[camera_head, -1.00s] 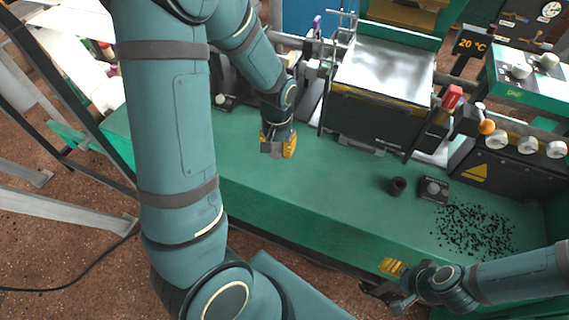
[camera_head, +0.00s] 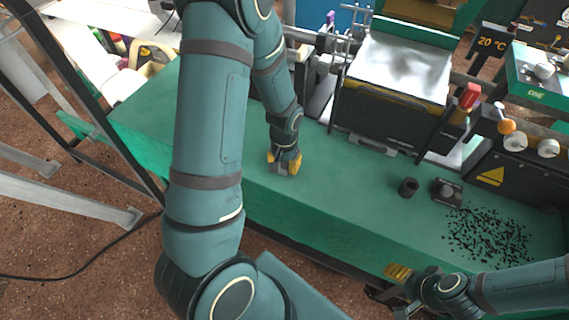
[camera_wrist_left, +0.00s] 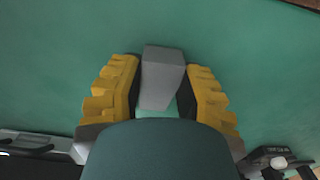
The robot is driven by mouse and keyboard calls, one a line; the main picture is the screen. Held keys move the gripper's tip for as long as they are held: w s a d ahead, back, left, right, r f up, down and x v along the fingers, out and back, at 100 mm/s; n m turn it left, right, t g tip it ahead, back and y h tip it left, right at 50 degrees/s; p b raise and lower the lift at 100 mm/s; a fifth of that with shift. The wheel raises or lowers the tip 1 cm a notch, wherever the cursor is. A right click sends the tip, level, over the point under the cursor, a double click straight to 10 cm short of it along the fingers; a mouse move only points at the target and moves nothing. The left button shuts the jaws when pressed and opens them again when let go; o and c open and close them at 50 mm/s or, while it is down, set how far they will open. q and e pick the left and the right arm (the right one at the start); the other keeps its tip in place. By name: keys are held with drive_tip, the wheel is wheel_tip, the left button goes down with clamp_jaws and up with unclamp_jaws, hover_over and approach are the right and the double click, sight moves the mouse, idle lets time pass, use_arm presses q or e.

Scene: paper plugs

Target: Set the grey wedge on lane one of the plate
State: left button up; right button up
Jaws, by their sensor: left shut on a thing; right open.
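The grey wedge (camera_wrist_left: 161,78) is a plain grey block between the yellow fingers of my left gripper (camera_wrist_left: 155,105) in the left wrist view. In the head view my left gripper (camera_head: 285,163) is shut on it over the green bench, and part of the wedge (camera_head: 279,169) shows at the fingertips. I cannot tell whether the wedge touches the bench. No plate with marked lanes can be made out; a shiny metal surface (camera_head: 400,65) tops the machine at the back. My right gripper (camera_head: 398,283) is open near the bench's front edge at lower right.
The green bench top (camera_head: 340,200) is clear right of my left gripper. A small black cup (camera_head: 408,187) and a dark block with a knob (camera_head: 447,192) stand to the right. Black granules (camera_head: 487,233) lie scattered there. The machine (camera_head: 385,115) blocks the back.

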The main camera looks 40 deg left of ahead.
use_arm(q)
drive_tip(key=o, duration=0.7)
drive_tip(key=shift+f, duration=0.15)
drive_tip(key=shift+o, duration=1.3)
